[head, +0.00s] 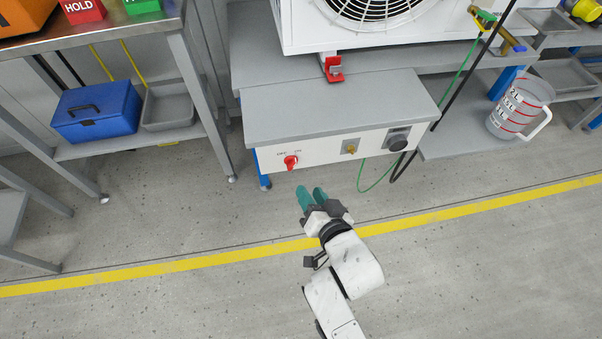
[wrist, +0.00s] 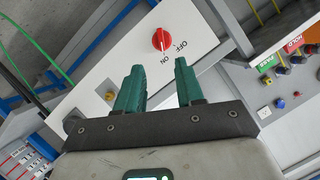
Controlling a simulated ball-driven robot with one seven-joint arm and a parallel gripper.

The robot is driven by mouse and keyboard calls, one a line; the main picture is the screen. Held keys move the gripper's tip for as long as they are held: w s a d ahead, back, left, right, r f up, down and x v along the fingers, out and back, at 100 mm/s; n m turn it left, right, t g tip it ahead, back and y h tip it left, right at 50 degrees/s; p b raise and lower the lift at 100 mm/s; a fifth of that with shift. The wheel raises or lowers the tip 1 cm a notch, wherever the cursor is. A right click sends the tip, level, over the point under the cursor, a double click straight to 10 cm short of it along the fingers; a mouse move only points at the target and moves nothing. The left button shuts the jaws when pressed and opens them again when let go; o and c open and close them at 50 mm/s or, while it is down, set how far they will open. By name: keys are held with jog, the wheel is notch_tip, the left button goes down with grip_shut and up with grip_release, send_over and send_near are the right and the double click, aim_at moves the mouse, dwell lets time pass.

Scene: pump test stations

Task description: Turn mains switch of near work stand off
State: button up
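The near work stand (head: 340,106) has a white front panel (head: 325,153). The mains switch (head: 290,161) is a small red rotary knob on the left part of this panel, with OFF and ON lettering above it. In the wrist view the switch (wrist: 161,40) is just beyond my fingertips, and its white mark appears to point toward ON. My gripper (head: 311,192) is in front of and slightly right of the switch in the head view. Its two teal fingers are apart with nothing between them, as the wrist view also shows (wrist: 159,66). It does not appear to touch the knob.
A brass-coloured fitting (head: 351,148) and a black round connector (head: 398,140) are on the same panel. A green cable and a black cable hang at its right. A side bench (head: 150,136) with a blue toolbox (head: 97,112) stands left. The floor in front is clear.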

aim_at(293, 167)
jog(key=b+x, duration=0.3)
jog(key=x, duration=0.8)
jog(key=shift+r+b, duration=0.1)
jog(key=shift+b, duration=0.2)
jog(key=shift+c, duration=0.2)
grip_shut()
